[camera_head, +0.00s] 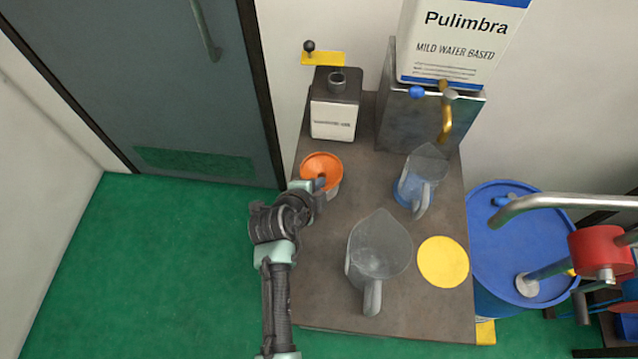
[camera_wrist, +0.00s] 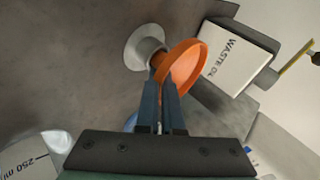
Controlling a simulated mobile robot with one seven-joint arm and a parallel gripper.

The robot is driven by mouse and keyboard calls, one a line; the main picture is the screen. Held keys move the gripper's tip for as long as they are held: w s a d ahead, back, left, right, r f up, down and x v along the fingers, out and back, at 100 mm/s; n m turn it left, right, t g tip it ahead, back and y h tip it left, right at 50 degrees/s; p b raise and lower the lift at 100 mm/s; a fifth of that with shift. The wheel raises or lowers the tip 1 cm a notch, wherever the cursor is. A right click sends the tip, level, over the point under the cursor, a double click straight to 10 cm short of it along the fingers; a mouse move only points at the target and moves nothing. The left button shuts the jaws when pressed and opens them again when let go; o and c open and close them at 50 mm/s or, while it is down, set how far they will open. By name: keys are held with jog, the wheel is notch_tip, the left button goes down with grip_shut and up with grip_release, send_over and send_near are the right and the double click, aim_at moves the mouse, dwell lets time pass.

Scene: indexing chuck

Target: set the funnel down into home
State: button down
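The orange funnel (camera_head: 321,166) is at the left edge of the bench, and my gripper (camera_head: 319,186) reaches it from the near side. In the wrist view the blue fingers (camera_wrist: 161,82) come close together at the side of the funnel (camera_wrist: 186,68), and appear shut on it; the exact contact is hidden. A pale round holder with a wide base (camera_wrist: 146,46), probably home, stands at the funnel's narrow end. It shows partly under the funnel in the head view (camera_head: 334,189). The spout overlaps the holder's mouth; I cannot tell how deep it sits.
A waste oil can (camera_head: 334,120) stands behind the funnel. Two clear jugs, a small one (camera_head: 424,172) and a large one (camera_head: 380,250), stand to the right. A yellow disc (camera_head: 443,262) lies at the right edge. A Pulimbra container (camera_head: 460,40) stands on a grey stand.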

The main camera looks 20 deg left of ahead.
jog(key=shift+f+b, duration=0.75)
jog(key=c, duration=1)
grip_release()
jog(key=shift+s+r, duration=0.1)
jog(key=b+v, duration=0.1)
jog(key=v, duration=1.1)
jog(key=shift+s+r, duration=0.25)
jog(key=shift+r, duration=0.05)
